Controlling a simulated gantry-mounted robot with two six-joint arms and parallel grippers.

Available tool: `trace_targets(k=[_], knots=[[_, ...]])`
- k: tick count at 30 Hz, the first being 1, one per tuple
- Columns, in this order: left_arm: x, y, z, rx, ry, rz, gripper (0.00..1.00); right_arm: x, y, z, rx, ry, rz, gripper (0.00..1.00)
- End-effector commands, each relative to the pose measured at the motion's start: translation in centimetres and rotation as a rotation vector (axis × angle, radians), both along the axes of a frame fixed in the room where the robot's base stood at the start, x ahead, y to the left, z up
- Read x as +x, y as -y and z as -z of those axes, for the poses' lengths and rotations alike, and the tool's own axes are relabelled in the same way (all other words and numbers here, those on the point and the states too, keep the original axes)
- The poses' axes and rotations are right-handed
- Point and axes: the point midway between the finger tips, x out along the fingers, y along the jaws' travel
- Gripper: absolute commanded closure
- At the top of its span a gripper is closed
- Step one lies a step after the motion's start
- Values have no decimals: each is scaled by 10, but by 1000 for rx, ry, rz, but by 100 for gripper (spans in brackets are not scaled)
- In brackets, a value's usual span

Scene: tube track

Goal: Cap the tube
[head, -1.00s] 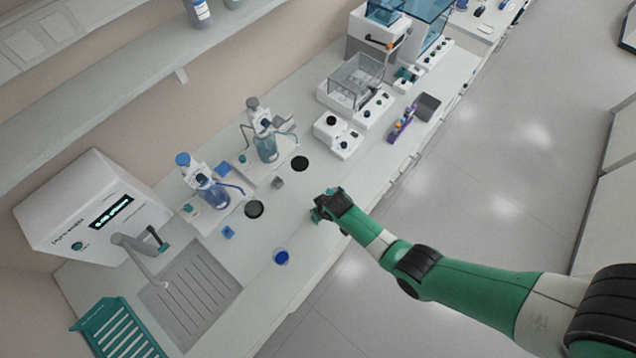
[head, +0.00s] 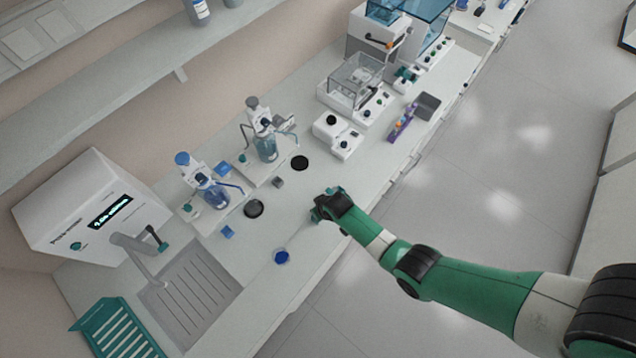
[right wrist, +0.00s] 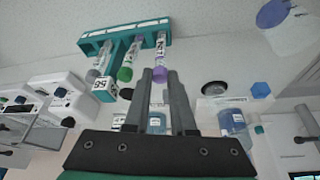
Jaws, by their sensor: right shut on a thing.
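My right gripper (head: 322,208) is over the front part of the bench in the head view, its fingers small there. In the right wrist view its fingertips (right wrist: 165,73) are close together at a purple cap (right wrist: 160,75) on the end of a labelled tube (right wrist: 161,48). The jaws are shut on the cap, though the contact is partly hidden. My left gripper is in no view.
A blue round cap or dish (head: 282,257) and black discs (head: 254,208) lie on the bench. Two dispenser bottles (head: 265,147) stand behind. A sink (head: 190,300) and teal drying rack (head: 115,330) are at left; a purple rack (head: 403,122) is farther right.

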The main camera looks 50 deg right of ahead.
Motion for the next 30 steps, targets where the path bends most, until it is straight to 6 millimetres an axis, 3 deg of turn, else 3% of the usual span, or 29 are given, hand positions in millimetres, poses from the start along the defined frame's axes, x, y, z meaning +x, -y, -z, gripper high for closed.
trace_targets(k=[30], knots=[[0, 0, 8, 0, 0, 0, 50, 0, 0, 9, 0, 0, 0, 100]])
